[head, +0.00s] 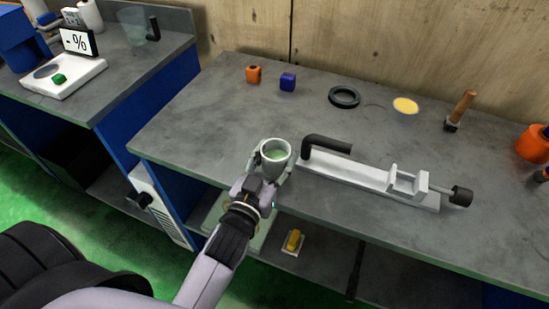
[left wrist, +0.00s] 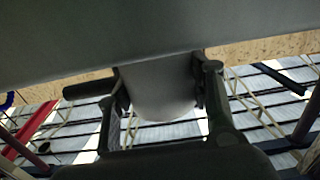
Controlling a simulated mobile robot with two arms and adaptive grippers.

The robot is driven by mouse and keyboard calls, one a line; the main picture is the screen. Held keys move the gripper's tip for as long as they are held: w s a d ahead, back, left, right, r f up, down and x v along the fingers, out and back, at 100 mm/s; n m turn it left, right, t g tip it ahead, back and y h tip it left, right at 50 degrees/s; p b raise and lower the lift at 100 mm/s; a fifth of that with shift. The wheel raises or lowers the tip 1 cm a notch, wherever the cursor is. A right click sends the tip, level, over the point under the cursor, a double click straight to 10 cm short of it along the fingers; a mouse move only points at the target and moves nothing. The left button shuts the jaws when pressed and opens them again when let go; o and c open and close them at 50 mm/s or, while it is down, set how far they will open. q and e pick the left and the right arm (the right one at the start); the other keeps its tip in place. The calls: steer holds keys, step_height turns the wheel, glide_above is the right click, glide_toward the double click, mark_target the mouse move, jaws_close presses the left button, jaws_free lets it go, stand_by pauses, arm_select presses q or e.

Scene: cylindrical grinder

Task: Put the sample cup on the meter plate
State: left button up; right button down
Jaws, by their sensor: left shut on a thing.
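The sample cup (head: 276,151) is a pale grey-white cup with something greenish inside, upright near the front edge of the grey bench. My left gripper (head: 271,165) is shut on it, with a finger on either side. In the left wrist view the cup (left wrist: 160,92) sits between the two fingers (left wrist: 160,84). The meter (head: 85,72) is a white box on the other bench at the far left, with a "-%" display (head: 78,40). Its round dark plate (head: 46,71) has a small green cube (head: 60,78) beside it. My right gripper is not in view.
Right of the cup lie a black bent handle (head: 327,145) and a white vise-like fixture (head: 375,178). A clear beaker (head: 131,27) stands behind the meter.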

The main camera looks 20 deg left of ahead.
arm_select(q)
steer(key=shift+f, duration=0.15)
steer(key=o, duration=1.2)
steer(key=shift+c, duration=0.2)
